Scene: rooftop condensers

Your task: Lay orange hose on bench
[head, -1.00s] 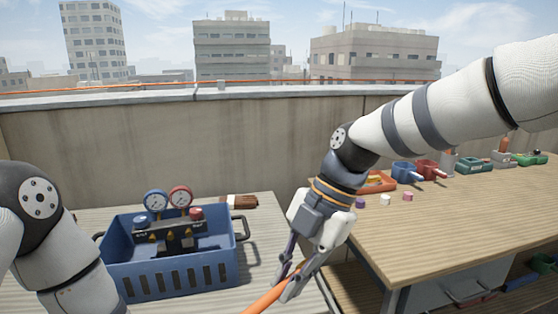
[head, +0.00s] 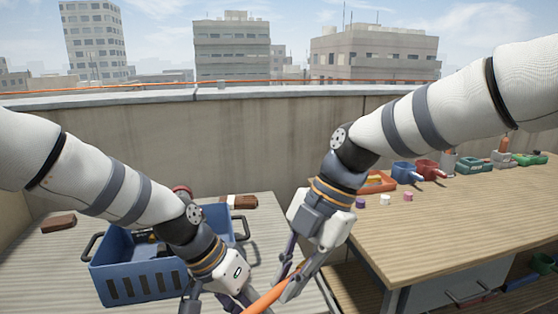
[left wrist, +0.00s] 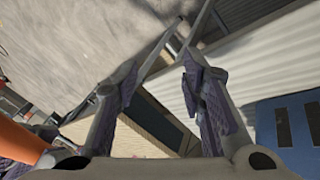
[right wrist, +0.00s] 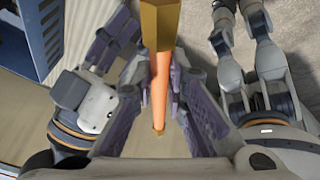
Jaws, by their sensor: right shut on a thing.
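The orange hose (head: 262,299) is held up by my right gripper (head: 288,278) at the front edge of the benches; its lower end leaves the head view. In the right wrist view the hose (right wrist: 159,85) runs between the shut fingers and has a brass-coloured fitting at its near end. My left gripper (head: 212,302) is low and left of the right one, with its tips cut off in the head view. In the left wrist view its fingers (left wrist: 160,80) stand apart with nothing between them. The wooden bench (head: 440,225) is on the right; a paler bench (head: 50,265) is on the left.
A blue crate (head: 135,287) sits on the left bench, partly behind my left arm. A brown block (head: 58,222) and a brush (head: 240,201) lie near it. An orange tray (head: 380,183) and coloured pieces line the right bench's back. Its front middle is clear. A wall stands behind.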

